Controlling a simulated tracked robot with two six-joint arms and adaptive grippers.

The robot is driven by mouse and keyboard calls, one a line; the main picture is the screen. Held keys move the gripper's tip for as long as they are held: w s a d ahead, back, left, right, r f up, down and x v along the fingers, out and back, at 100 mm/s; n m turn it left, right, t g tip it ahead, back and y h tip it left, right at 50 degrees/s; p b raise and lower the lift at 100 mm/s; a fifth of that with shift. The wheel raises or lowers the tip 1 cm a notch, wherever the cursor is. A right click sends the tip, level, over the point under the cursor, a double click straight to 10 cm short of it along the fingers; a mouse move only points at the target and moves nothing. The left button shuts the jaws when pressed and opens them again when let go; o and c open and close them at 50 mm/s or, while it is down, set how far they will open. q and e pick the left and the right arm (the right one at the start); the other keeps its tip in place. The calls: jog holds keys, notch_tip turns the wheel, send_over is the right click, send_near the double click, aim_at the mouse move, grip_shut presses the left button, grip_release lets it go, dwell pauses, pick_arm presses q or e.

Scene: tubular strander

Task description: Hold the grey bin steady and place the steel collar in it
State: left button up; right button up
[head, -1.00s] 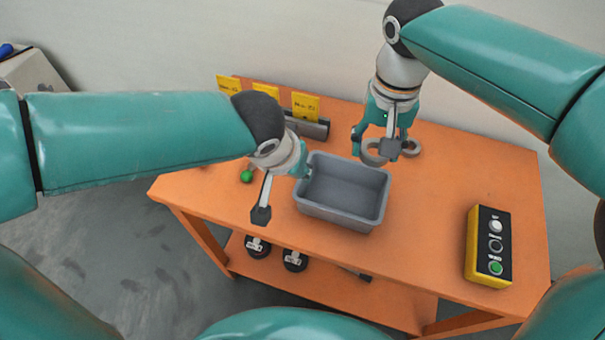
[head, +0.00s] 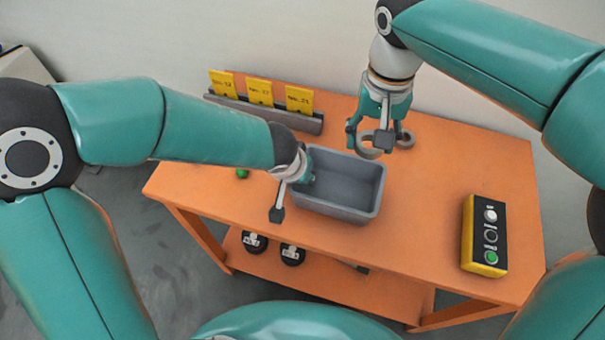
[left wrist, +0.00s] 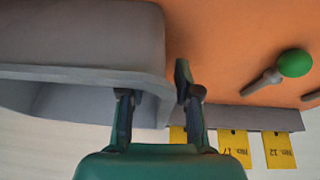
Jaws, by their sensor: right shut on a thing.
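The grey bin (head: 371,213) stands upright on the orange table; its inside looks empty. My left gripper (head: 293,192) is at the bin's left wall with its fingers spread. In the left wrist view, the bin (left wrist: 80,40) has one finger of my left gripper (left wrist: 155,84) over its inside and the other outside, with the wall between them. My right gripper (head: 370,137) is just behind the bin, pointing down, shut on the steel collar (head: 367,152), a grey ring. Whether the collar touches the table is hard to tell.
Another grey ring-like piece (head: 405,138) shows just right of the right gripper. A rack (head: 270,113) with yellow cards stands at the back. A green-ended tool (left wrist: 294,63) lies left of the bin. A yellow button box (head: 484,235) stands at right; the table between is clear.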

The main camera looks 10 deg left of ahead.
pick_arm(q)
grip_shut()
pick_arm(e)
send_over(356, 191)
jog(key=shift+a+f, duration=0.1)
jog(key=shift+f, duration=5.9)
jog(key=o, duration=1.4)
